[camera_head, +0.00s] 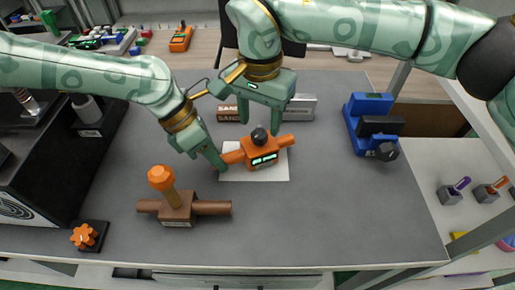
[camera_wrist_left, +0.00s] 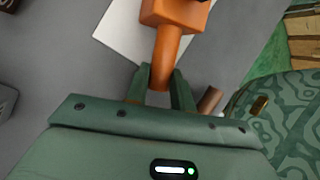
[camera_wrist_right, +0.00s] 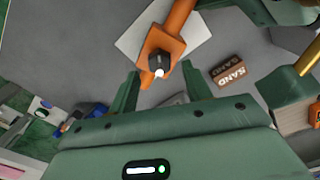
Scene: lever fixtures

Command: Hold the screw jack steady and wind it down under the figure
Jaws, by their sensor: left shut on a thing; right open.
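The orange screw jack (camera_head: 262,153) stands on a white sheet (camera_head: 272,173) mid-table, with a lit green display on its front. Its figure is too small to read. A black knob (camera_head: 259,137) tops it, and an orange bar sticks out on each side. My left gripper (camera_head: 219,163) is shut on the left bar (camera_wrist_left: 164,62). My right gripper (camera_head: 260,118) is open above the jack, pointing down. In the right wrist view the knob (camera_wrist_right: 160,63) shows just ahead of the two spread fingers, not gripped.
A brown fixture (camera_head: 178,207) with an orange-topped lever stands at front left, near an orange star knob (camera_head: 84,236) on a black base. A blue fixture (camera_head: 369,116) stands at right. A brown sanding block (camera_head: 229,113) lies behind the jack. The front right tabletop is clear.

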